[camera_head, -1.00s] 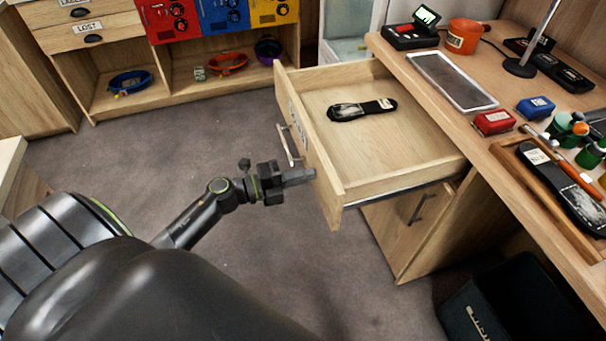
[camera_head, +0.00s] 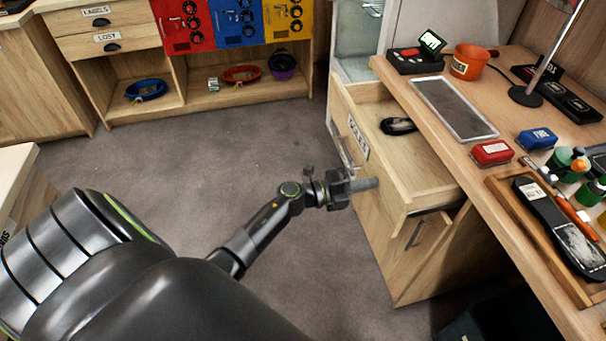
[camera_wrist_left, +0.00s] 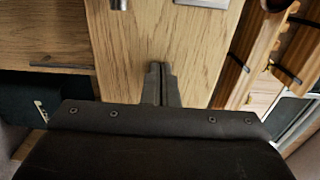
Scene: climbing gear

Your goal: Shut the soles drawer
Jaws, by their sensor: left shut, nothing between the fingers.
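The soles drawer (camera_head: 398,160) in the wooden desk is partly open in the head view, with a dark shoe sole (camera_head: 398,126) inside near its back. Its front carries a label (camera_head: 358,138) and a metal handle. My left gripper (camera_head: 372,184) is shut and empty, with its fingertips at the drawer front below the label. In the left wrist view the shut fingers (camera_wrist_left: 161,68) point at the wooden drawer front (camera_wrist_left: 180,45); whether they touch it I cannot tell exactly. My right gripper is not in view.
The desk top (camera_head: 455,150) holds a tablet (camera_head: 455,107), red and blue boxes, an orange mug (camera_head: 470,62) and a wooden tray (camera_head: 520,225). Grey floor (camera_head: 230,150) lies open to the left.

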